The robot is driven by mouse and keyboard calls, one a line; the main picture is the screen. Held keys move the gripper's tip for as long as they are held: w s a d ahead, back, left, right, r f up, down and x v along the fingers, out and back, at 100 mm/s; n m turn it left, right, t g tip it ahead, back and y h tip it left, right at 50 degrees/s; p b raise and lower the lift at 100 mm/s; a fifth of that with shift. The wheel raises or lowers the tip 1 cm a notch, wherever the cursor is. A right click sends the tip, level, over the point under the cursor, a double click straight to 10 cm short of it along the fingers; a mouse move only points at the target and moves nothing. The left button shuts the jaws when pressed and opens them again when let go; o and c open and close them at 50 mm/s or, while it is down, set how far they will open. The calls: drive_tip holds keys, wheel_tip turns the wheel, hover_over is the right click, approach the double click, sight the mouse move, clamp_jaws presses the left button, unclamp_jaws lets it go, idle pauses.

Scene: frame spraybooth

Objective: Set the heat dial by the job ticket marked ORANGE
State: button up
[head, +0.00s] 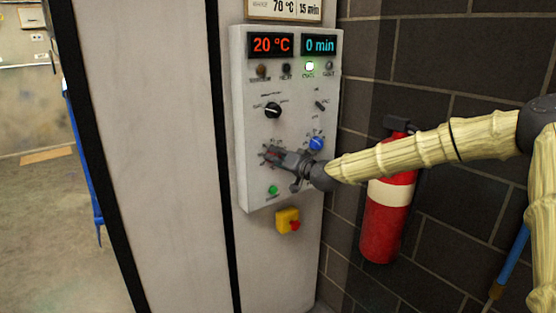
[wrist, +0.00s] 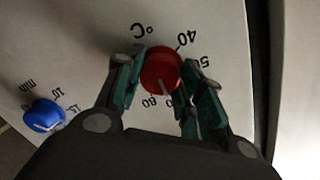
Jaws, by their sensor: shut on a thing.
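The red heat dial (wrist: 162,72) sits between the two fingers of my gripper (wrist: 160,85) in the wrist view, with °C and numbers such as 40, 50 and 80 printed around it. The fingers are closed on its sides. In the head view my gripper (head: 277,154) covers most of the dial on the control panel (head: 247,178). The panel's red display (head: 270,45) reads 20 °C and the blue display (head: 319,45) reads 0 min. Part of a ticket (head: 285,9) above the panel shows 70 °C and 15 min; its colour name is not readable.
A blue minutes dial (head: 316,143) is close to my gripper's right, and also shows in the wrist view (wrist: 43,115). A black knob (head: 273,110) is above. A green button (head: 272,190) and a yellow box with a red button (head: 288,221) are below. A fire extinguisher (head: 383,220) hangs right.

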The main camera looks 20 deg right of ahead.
drive_tip(key=shift+d+r, duration=0.1)
drive_tip(key=shift+r, duration=0.05)
drive_tip(key=o, duration=1)
drive_tip(key=shift+s, duration=0.1)
drive_tip(key=v, duration=1.1)
drive_tip(key=shift+s+d, duration=0.2)
drive_tip(key=shift+s, duration=0.15)
